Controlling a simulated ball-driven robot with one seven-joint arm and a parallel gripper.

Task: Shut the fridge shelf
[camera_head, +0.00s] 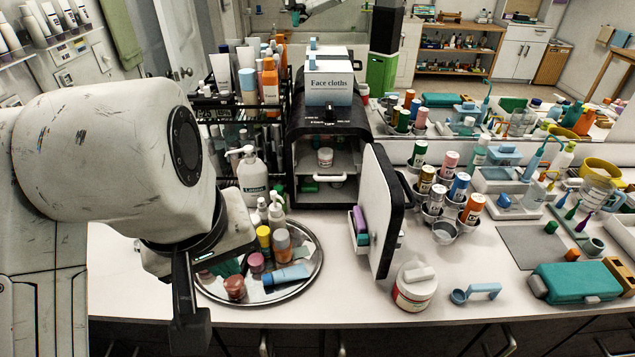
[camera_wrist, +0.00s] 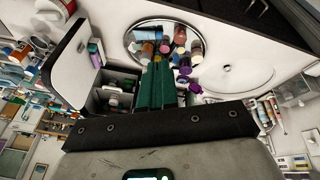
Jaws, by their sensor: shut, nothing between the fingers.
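The small black fridge (camera_head: 290,115) stands at the back middle of the counter. Its door (camera_head: 382,215) is swung open to the right, with coloured items in its inner rack. Inside is a pale shelf (camera_head: 345,160) with a white jar on it and a white handle (camera_head: 329,178) at its front. I cannot tell how far the shelf is pulled out. My gripper (camera_head: 192,325) is shut and empty, front left of the fridge, apart from it. In the wrist view, its green fingers (camera_wrist: 160,70) point toward the round tray; the open door (camera_wrist: 68,60) shows at left.
A round mirrored tray (camera_head: 318,268) of bottles and jars lies between my gripper and the fridge. A lidded jar (camera_head: 414,285) stands just right of the door. A Face cloths box (camera_head: 330,88) sits on the fridge.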

